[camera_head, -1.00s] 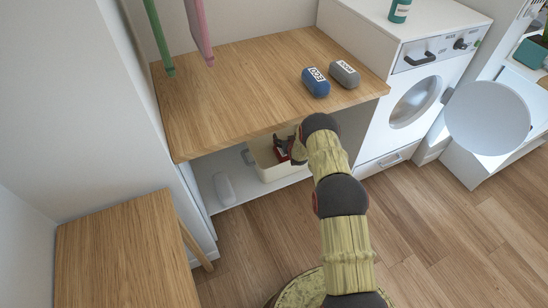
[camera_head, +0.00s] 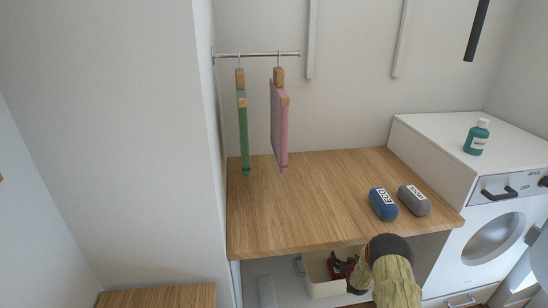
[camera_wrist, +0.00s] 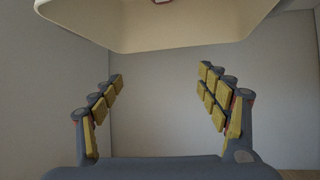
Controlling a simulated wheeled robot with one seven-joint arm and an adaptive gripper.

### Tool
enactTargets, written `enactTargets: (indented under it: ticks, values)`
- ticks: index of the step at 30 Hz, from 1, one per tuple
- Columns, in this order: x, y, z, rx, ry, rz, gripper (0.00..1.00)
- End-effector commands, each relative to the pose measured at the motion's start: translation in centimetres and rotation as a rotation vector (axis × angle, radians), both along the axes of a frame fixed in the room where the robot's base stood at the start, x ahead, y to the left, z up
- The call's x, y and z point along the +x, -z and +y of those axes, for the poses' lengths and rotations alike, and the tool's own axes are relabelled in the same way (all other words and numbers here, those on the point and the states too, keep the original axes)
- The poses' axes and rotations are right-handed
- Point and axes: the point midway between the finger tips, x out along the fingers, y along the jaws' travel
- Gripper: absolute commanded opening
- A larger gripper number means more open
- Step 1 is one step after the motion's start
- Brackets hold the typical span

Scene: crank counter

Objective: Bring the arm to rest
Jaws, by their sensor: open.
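My gripper (camera_wrist: 160,90) is open and empty in the wrist view, its two fingers spread wide apart. A cream bin wall and rim (camera_wrist: 150,28) stand close in front of it across the top of that view. In the head view my arm reaches down in front of the wooden counter, and the gripper itself is mostly hidden behind my arm. The cream bin (camera_head: 318,282) stands on the shelf under the counter (camera_head: 300,205), with a dark red thing (camera_head: 338,267) showing at it; I cannot tell what that is.
A blue roll (camera_head: 383,204) and a grey roll (camera_head: 414,200) lie on the counter's right part. Green (camera_head: 243,135) and pink (camera_head: 279,125) items hang from a rail. A washing machine (camera_head: 490,235) with a teal bottle (camera_head: 477,137) stands right. The counter's left part is clear.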

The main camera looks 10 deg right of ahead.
Motion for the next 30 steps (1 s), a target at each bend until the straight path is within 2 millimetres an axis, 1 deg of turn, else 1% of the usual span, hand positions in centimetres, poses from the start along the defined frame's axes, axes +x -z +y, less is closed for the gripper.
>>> enactTargets:
  ticks: [2, 4, 6, 8, 9, 11, 12, 14, 15, 17, 18, 20, 23, 24, 26, 27, 29, 30]
  values:
    - [-0.8, 1.3, 0.0, 0.007, 0.003, 0.054, 0.75]
    - [-2.3, 3.2, 0.2, 0.020, 0.010, 0.131, 0.75]
    - [-4.5, 5.2, 0.6, 0.037, 0.016, 0.214, 0.75]
    - [-6.5, 6.8, 1.0, 0.052, 0.020, 0.285, 0.75]
    - [-7.8, 7.8, 1.3, 0.063, 0.023, 0.330, 0.75]
    - [-9.9, 8.8, 1.8, 0.078, 0.028, 0.400, 0.75]
    - [-11.3, 9.0, 2.0, 0.088, 0.033, 0.450, 0.75]
    - [-13.3, 8.8, 2.4, 0.104, 0.040, 0.524, 0.75]
    - [-14.5, 8.1, 2.7, 0.113, 0.042, 0.569, 0.75]
    - [-16.1, 6.8, 3.3, 0.124, 0.045, 0.631, 0.75]
    - [-17.1, 5.7, 3.6, 0.131, 0.046, 0.667, 0.75]
    - [-18.4, 3.9, 4.2, 0.140, 0.047, 0.717, 0.75]
    - [-20.4, 0.0, 5.3, 0.153, 0.047, 0.790, 0.75]
    - [-21.3, -1.9, 5.8, 0.157, 0.046, 0.818, 0.75]
    - [-22.6, -4.7, 6.6, 0.162, 0.043, 0.858, 0.75]
    - [-23.5, -6.7, 7.2, 0.165, 0.041, 0.880, 0.75]
    - [-24.9, -9.6, 8.0, 0.170, 0.039, 0.912, 0.75]
    - [-25.7, -11.6, 8.6, 0.173, 0.036, 0.930, 0.75]
